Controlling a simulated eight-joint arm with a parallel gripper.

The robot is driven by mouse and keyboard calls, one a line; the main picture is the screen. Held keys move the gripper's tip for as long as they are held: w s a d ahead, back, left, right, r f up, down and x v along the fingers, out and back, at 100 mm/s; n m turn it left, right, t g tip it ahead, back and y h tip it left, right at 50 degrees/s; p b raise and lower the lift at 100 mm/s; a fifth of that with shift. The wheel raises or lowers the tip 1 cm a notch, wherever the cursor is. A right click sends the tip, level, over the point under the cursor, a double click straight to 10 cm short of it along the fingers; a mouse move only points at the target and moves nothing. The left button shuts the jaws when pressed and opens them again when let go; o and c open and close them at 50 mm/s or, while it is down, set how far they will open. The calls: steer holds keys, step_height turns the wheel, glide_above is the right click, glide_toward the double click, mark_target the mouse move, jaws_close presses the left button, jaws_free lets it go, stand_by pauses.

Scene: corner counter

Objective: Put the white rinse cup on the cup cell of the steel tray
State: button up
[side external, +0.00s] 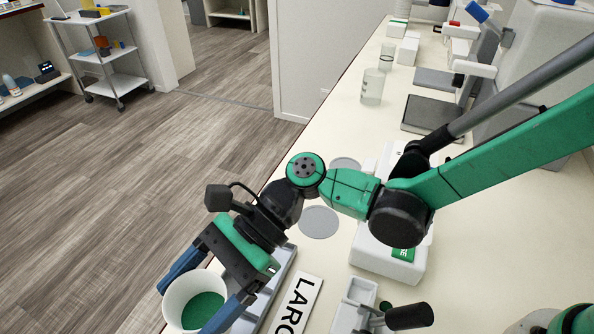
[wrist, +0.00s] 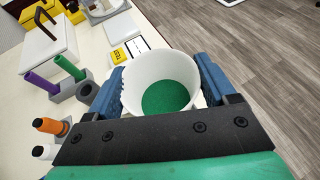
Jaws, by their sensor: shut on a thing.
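The white rinse cup (side external: 180,291) has a green inside bottom and hangs near the counter's left front edge in the side view. My gripper (side external: 190,308) is shut on it, with one blue finger on each side. In the wrist view the cup (wrist: 158,64) sits mouth toward the camera between the fingers of my gripper (wrist: 160,76). A grey metallic strip (side external: 279,285), seemingly part of the steel tray, shows beside and behind the gripper. The cup cell is not identifiable, and I cannot tell how high the cup is.
A white box (side external: 385,262) and flat grey discs (side external: 318,222) are farther back. In the wrist view a grey holder (wrist: 72,92) stands left of the cup near purple- and green-handled tools (wrist: 42,81). Open floor lies beyond the counter edge.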

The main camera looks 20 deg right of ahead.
mark_target(207, 316)
steer(key=shift+f, duration=2.3)
steer(key=shift+f, duration=0.15)
steer(key=o, duration=1.3)
steer(key=w+d+r+n+t+h, duration=0.1)
steer(key=w+d+r+t, duration=0.2)
steer(key=d, duration=0.5)
steer(key=w+d+r+n+t+h, duration=0.2)
steer(key=w+d+r, duration=0.2)
steer(key=d, duration=0.4)
steer(key=s+d+r+n+t+h, duration=0.1)
steer(key=d+n+t+h, duration=0.2)
steer(key=d, duration=0.7)
steer(key=s+d+r+n+t+h, duration=0.1)
steer(key=d+n+t+h, duration=0.3)
steer(key=d, duration=0.6)
steer(key=shift+s+n+h, duration=0.35)
steer(key=shift+n+h, duration=0.95)
steer(key=shift+n, duration=0.5)
